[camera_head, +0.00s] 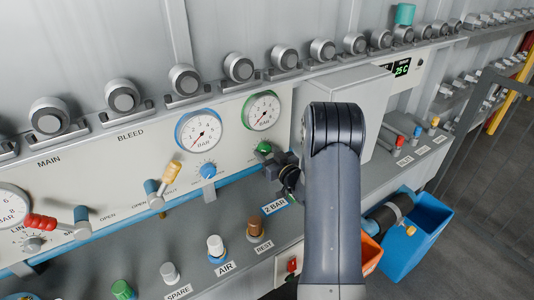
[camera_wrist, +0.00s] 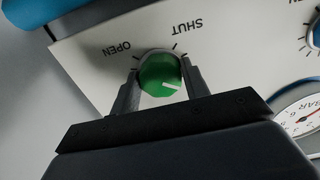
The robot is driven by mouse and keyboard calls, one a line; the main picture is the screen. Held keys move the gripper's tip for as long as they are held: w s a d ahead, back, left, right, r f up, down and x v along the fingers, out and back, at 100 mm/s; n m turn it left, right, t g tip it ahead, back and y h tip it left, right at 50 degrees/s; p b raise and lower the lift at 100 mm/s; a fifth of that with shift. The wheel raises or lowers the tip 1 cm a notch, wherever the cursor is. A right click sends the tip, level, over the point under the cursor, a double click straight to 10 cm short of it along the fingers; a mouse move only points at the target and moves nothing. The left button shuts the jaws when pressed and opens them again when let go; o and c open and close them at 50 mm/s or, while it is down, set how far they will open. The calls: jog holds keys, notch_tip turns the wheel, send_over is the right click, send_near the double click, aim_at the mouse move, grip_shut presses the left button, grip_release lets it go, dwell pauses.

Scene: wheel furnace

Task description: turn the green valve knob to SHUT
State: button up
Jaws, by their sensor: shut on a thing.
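The green valve knob (camera_wrist: 160,75) is on the pale panel, with a white pointer line on its face. In the wrist view it sits between the two fingers of my gripper (camera_wrist: 160,88), which is shut on it. The labels OPEN (camera_wrist: 117,48) and SHUT (camera_wrist: 187,28) appear upside down around it. The white line points to the lower right of the picture, toward neither label. In the head view the knob (camera_head: 264,148) shows below the green-rimmed gauge, and my gripper (camera_head: 275,170) is right below it, partly hidden by my arm.
A green-rimmed gauge (camera_head: 261,111) and a blue-rimmed gauge (camera_head: 198,131) are above the knob. A blue knob (camera_head: 208,170) is to its left. Coloured pegs, such as a brown one (camera_head: 255,228), stand on the ledge below. A grey box (camera_head: 350,92) juts out on the right.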

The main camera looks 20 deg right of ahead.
jog(key=c, duration=0.4)
jog(key=shift+f+n+b, duration=0.15)
jog(key=shift+n+b, duration=0.15)
jog(key=shift+b, duration=0.65)
jog(key=n+b, duration=0.1)
jog(key=b, duration=0.3)
jog(key=shift+f+n, duration=0.2)
jog(key=shift+n, duration=0.2)
jog(key=n+b, duration=0.4)
jog(key=b, duration=0.3)
jog(key=shift+b, duration=0.35)
jog(key=n+b, duration=0.5)
jog(key=b, duration=0.2)
jog(key=shift+d+r+n, duration=0.1)
jog(key=shift+r+n, duration=0.05)
jog(key=shift+n, duration=0.15)
jog(key=shift+r+n+b, duration=0.15)
jog(key=shift+n+b, duration=0.85)
jog(key=shift+n, duration=0.05)
jog(key=shift+r+n+b, duration=0.1)
jog(key=shift+n+b, duration=0.85)
jog(key=shift+n, duration=0.1)
